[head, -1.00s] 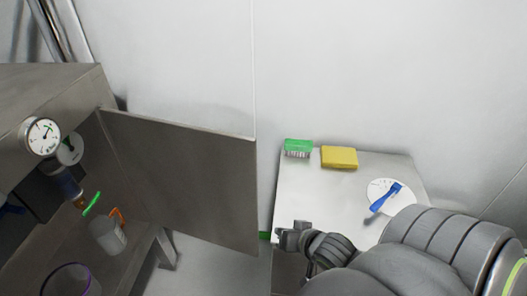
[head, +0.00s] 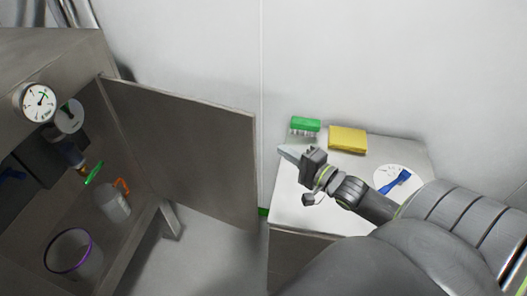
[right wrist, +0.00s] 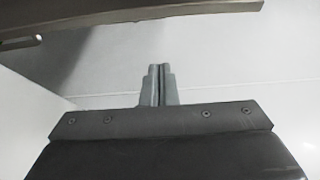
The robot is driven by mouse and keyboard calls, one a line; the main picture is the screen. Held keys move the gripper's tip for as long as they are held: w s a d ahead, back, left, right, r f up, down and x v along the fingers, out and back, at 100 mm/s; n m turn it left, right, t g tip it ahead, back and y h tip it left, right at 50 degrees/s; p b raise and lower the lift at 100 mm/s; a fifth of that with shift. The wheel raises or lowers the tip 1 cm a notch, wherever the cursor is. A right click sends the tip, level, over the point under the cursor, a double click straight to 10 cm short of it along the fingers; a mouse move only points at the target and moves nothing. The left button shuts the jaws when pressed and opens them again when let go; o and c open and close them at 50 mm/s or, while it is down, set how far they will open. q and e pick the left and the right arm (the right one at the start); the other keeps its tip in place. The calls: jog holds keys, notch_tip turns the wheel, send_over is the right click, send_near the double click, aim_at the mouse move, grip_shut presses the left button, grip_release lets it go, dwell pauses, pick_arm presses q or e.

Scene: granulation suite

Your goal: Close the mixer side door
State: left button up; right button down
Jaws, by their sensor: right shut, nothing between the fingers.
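The mixer side door (head: 185,150) is a flat grey metal panel. It stands open, swung out to the right from the grey mixer housing (head: 60,48), whose inside is exposed. My right gripper (head: 283,149) is just right of the door's free edge in the head view, over the left side of a small table. A gap shows between them. In the right wrist view its two fingers (right wrist: 158,84) are together and empty. A grey-brown metal edge (right wrist: 130,12) crosses the top of that view; I cannot tell for sure that it is the door. My left gripper is out of view.
The small table (head: 300,210) holds a green brush (head: 305,125), a yellow sponge (head: 347,139) and a white disc with a blue brush (head: 396,182). Inside the mixer are a jug (head: 114,206) and a purple-rimmed container (head: 70,262). A dial gauge (head: 39,102) sits on the housing.

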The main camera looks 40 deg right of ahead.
jog(key=w+a+b, duration=0.4)
jog(key=shift+w+a+f+b, duration=0.2)
jog(key=shift+w+b, duration=0.1)
jog(key=shift+b, duration=0.1)
jog(key=shift+a, duration=0.1)
dwell(0.4)
